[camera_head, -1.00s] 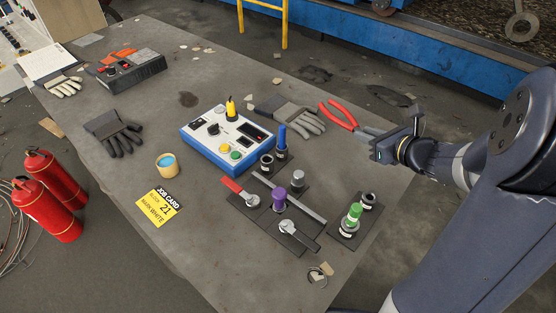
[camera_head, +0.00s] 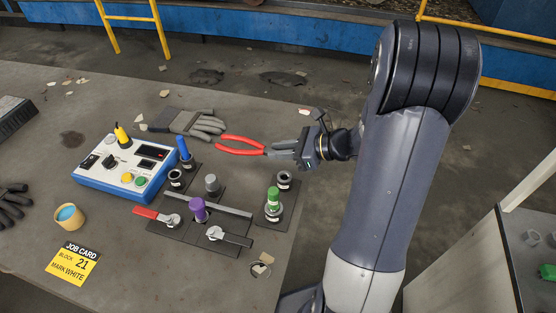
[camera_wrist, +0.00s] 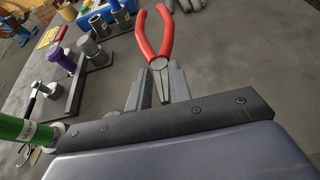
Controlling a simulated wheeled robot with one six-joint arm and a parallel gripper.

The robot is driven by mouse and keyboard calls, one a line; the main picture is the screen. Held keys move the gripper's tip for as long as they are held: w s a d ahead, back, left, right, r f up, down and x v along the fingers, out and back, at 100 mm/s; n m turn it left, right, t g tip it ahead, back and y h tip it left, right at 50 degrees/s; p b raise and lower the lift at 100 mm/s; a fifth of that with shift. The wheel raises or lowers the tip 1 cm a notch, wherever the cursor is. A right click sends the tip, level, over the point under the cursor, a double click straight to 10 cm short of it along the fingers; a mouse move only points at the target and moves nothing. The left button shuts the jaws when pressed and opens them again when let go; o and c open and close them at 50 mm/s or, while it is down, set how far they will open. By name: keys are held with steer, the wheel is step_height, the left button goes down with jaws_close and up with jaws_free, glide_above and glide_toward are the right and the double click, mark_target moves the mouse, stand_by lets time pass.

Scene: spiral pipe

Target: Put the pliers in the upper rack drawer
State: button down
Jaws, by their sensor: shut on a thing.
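The pliers (camera_head: 240,146) have red handles and a grey metal head. My gripper (camera_head: 286,147) is shut on the head end, and the red handles point left in the head view, over the table near its right edge. In the wrist view the pliers (camera_wrist: 155,40) stick out from between the fingers of my gripper (camera_wrist: 160,88), handles away from the camera. The jaw tips lie between the fingers. No rack drawer can be made out in these views.
The table (camera_head: 130,90) holds a blue-sided control box (camera_head: 125,165), a grey glove (camera_head: 190,123), levers and knobs on dark plates, and a green-topped post (camera_head: 273,203) below my gripper. A grey cabinet-like unit (camera_head: 480,235) with small items on it stands at the lower right, across a floor gap.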

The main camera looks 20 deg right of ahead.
mark_target(281, 166)
steer(key=shift+f, duration=1.9)
steer(key=shift+f, duration=0.1)
steer(key=c, duration=1.7)
jaws_free()
steer(key=shift+f+b, duration=0.15)
steer(key=shift+b, duration=0.15)
steer(key=shift+c, duration=0.2)
steer(key=o, duration=0.5)
steer(key=shift+c, duration=0.2)
